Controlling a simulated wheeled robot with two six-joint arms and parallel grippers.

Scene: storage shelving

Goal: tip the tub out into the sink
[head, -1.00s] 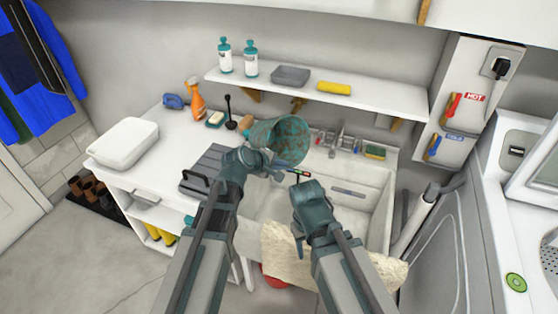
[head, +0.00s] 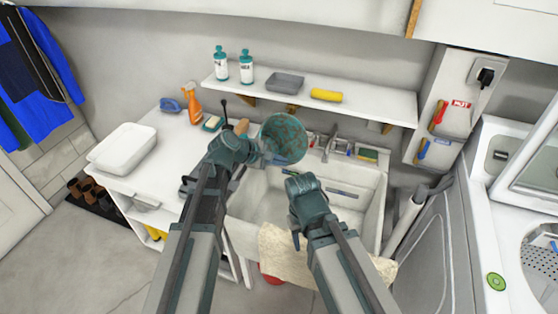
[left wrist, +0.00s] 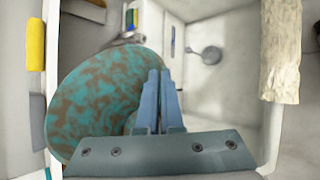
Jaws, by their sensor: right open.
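The tub (head: 284,138) is round, with a mottled teal and brown face and a teal rim. My left gripper (head: 266,157) is shut on its edge and holds it up over the back left of the sink. In the left wrist view the tub (left wrist: 105,90) fills the left half, with the close-set fingers (left wrist: 158,95) against it. My right gripper (head: 294,183) is open and empty over the sink. Its fingertips are partly hidden.
A faucet (head: 331,142) stands behind the sink. A beige cloth (head: 283,250) hangs over the sink's front edge. A shelf (head: 375,103) with bottles and a yellow roll (head: 326,95) is above. A white basin (head: 121,152) sits on the left counter.

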